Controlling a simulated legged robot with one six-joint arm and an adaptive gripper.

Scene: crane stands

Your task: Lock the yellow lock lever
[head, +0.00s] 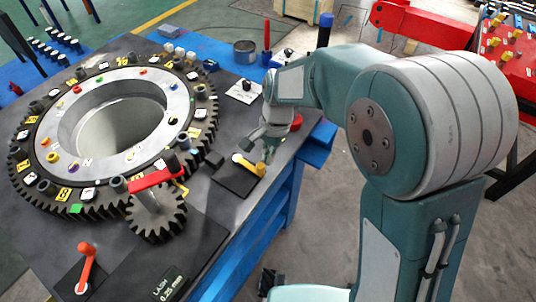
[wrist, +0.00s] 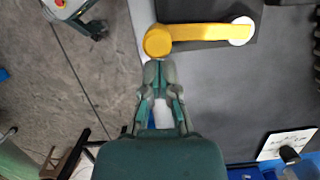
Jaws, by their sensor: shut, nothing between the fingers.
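The yellow lock lever (head: 248,165) lies on a dark square plate (head: 237,181) near the right edge of the table. In the wrist view the yellow lever (wrist: 200,33) runs sideways, with its round knob at the left end and a white pivot cap (wrist: 241,30) at the right. My gripper (head: 268,156) is just beside the knob end in the head view. In the wrist view my gripper (wrist: 158,66) is shut and empty, its tips just below the knob. I cannot tell whether the tips touch the knob.
A large ring gear (head: 42,185) fills the left of the table (head: 215,235). A small gear (head: 155,222) with a red handle (head: 156,180) and an orange lever (head: 86,262) stand in front. A white plate (head: 245,92) with a black knob lies behind. Floor is open right of the table.

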